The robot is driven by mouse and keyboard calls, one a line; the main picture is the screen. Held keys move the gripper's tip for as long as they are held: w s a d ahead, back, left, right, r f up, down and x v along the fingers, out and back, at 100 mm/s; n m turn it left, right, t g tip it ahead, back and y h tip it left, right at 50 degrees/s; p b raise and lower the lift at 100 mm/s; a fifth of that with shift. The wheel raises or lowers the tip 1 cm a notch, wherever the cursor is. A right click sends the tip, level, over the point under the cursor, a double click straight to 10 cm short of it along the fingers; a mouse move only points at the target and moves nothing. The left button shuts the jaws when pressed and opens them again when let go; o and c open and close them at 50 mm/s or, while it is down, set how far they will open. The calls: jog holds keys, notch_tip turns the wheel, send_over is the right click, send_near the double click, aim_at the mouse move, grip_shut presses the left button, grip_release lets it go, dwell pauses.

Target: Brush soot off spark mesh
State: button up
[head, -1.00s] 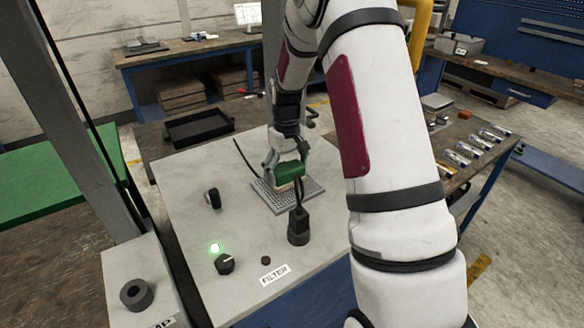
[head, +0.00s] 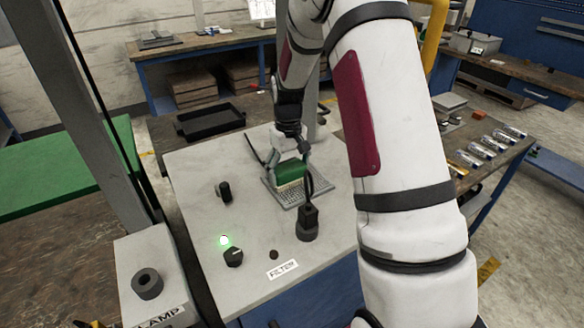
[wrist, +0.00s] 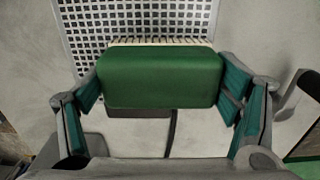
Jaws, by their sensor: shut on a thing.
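My gripper (head: 291,163) is shut on a green brush (head: 291,174), gripping it by its two ends. The brush shows large in the wrist view (wrist: 160,78), with pale bristles along its far edge. The spark mesh (head: 318,187) is a grey perforated plate lying flat on the light grey panel top. The brush is over the mesh's far left part in the head view, bristles down at or just above it. In the wrist view the mesh (wrist: 140,20) lies beyond the brush, its near part hidden. I cannot make out soot on it.
A black post with a cable (head: 307,222) stands close in front of the mesh. A black knob (head: 224,191), a dial (head: 233,257), a lit green lamp (head: 224,240) and a FILTER label (head: 282,269) are on the panel. A black tray (head: 210,122) lies behind.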

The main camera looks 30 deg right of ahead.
jog(key=shift+r+p, duration=0.55)
jog(key=shift+r, duration=2)
jog(key=shift+s, duration=0.1)
jog(key=shift+s+f+b, duration=0.5)
jog(key=shift+s+f, duration=1.5)
jog(key=shift+f, duration=0.2)
jog(key=shift+f, duration=0.35)
jog(key=shift+d, duration=0.1)
